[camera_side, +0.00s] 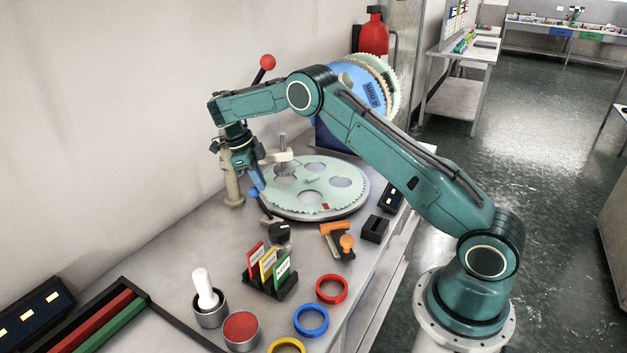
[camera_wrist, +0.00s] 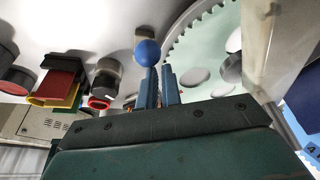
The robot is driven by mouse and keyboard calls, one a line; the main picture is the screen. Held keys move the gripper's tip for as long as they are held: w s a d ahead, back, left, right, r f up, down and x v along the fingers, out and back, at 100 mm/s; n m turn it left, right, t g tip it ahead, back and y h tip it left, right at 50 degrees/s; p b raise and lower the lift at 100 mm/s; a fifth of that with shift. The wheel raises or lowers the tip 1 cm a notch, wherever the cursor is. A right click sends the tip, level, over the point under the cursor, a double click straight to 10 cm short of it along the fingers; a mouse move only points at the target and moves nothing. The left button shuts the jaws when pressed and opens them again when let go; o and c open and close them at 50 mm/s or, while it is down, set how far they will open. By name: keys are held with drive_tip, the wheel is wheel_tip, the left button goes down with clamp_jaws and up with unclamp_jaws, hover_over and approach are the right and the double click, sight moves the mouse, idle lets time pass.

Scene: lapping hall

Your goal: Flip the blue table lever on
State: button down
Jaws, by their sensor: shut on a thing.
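The blue table lever shows as a small blue ball knob (camera_side: 253,192) at the left edge of the toothed disc, beside the wall. In the wrist view its blue ball (camera_wrist: 147,52) stands just beyond my fingertips. My gripper (camera_side: 257,183) points down at the lever from above. In the wrist view my gripper (camera_wrist: 160,80) has its two blue fingers close together, shut on the lever just below the ball. The lever's stem is mostly hidden by the fingers, and its exact tilt is hard to tell.
The pale green toothed disc (camera_side: 312,196) lies right of my gripper, with a beige post (camera_side: 232,185) close on the left. A black knob (camera_side: 280,233), an orange-handled lever (camera_side: 347,242) and a card holder (camera_side: 270,286) stand nearer the front. A red-ball lever (camera_side: 267,62) is behind.

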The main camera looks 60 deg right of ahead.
drive_tip(key=shift+w+a+f, duration=0.15)
drive_tip(key=shift+w+a, duration=0.15)
drive_tip(key=s+f+t, duration=0.1)
drive_tip(key=s+t, duration=0.1)
drive_tip(key=s, duration=0.3)
drive_tip(key=s+d+f+t, duration=0.1)
drive_tip(key=s+f+t, duration=0.1)
drive_tip(key=s, duration=0.3)
drive_tip(key=s+d+f+t, duration=0.1)
drive_tip(key=s+t, duration=0.2)
drive_tip(key=s, duration=0.2)
drive_tip(key=shift+s+f, duration=0.2)
drive_tip(key=shift+s, duration=0.15)
drive_tip(key=shift+s+r, duration=0.15)
drive_tip(key=shift+r, duration=0.15)
drive_tip(key=s+a+r+n, duration=0.4)
drive_tip(key=r+n, duration=0.3)
drive_tip(key=r, duration=0.3)
drive_tip(key=s+a+r+n+t, duration=0.1)
drive_tip(key=s+a+r+n, duration=0.4)
drive_tip(key=r+n, duration=0.3)
drive_tip(key=shift+s+r+n+y, duration=0.3)
drive_tip(key=shift+s+r, duration=0.25)
drive_tip(key=shift+r, duration=0.5)
idle(1.0)
